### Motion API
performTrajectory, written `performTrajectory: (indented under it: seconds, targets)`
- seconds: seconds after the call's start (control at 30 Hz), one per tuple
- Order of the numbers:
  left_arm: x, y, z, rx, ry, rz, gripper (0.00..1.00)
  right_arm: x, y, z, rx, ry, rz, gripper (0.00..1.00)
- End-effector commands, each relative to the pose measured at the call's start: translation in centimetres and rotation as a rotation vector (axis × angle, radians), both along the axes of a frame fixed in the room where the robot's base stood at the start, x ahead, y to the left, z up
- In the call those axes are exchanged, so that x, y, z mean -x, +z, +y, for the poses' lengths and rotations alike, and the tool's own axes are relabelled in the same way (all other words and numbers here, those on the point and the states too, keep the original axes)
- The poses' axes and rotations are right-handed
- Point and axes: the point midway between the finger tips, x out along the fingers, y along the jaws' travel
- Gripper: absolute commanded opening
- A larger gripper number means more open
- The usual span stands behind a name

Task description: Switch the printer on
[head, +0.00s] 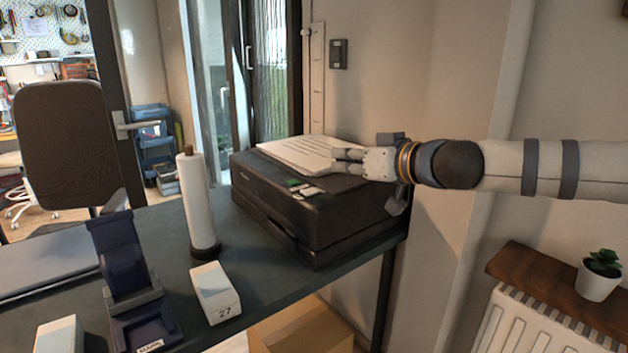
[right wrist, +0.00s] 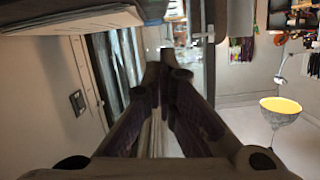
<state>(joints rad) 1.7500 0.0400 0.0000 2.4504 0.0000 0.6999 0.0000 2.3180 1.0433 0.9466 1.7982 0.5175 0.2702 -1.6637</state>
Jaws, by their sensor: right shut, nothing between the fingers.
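The black printer (head: 290,218) sits at the right end of the dark desk, with white paper sheets on its top. A small control panel with a green patch (head: 302,189) shows on its front top edge. My right gripper (head: 340,160) is shut and empty, over the printer's top by the paper sheets. I cannot tell whether it touches them. In the right wrist view the fingertips (right wrist: 166,62) are together with nothing between them. My left gripper is in neither view.
A paper towel roll (head: 197,203) on a stand, a white box marked 27 (head: 215,292) and a dark blue stand (head: 122,262) are on the desk (head: 255,262). A cardboard box (head: 305,335) is below. A potted plant (head: 600,275) stands on a wooden shelf at right.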

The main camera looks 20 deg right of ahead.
Motion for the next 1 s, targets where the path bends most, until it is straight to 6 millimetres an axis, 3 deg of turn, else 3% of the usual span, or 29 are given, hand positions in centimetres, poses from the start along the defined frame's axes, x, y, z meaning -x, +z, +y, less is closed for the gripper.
performTrajectory:
  seconds: [0.03, 0.37, 0.5, 0.6, 1.0]
  targets:
    - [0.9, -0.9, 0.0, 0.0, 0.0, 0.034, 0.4, -1.1, -1.9, 0.4, 0.0, 0.001, 0.021, 0.0]
    - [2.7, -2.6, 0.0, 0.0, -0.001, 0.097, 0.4, -7.6, -3.3, 3.1, 0.001, 0.001, 0.017, 0.0]
    - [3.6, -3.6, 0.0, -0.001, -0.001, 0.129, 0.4, -7.5, -5.9, 3.2, -0.003, 0.0, 0.021, 0.0]
    - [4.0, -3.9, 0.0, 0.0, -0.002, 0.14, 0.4, -7.4, -6.6, 3.4, -0.001, 0.001, 0.017, 0.0]
    - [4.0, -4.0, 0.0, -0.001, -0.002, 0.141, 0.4, -7.3, -6.5, 3.5, 0.001, 0.0, 0.007, 0.0]
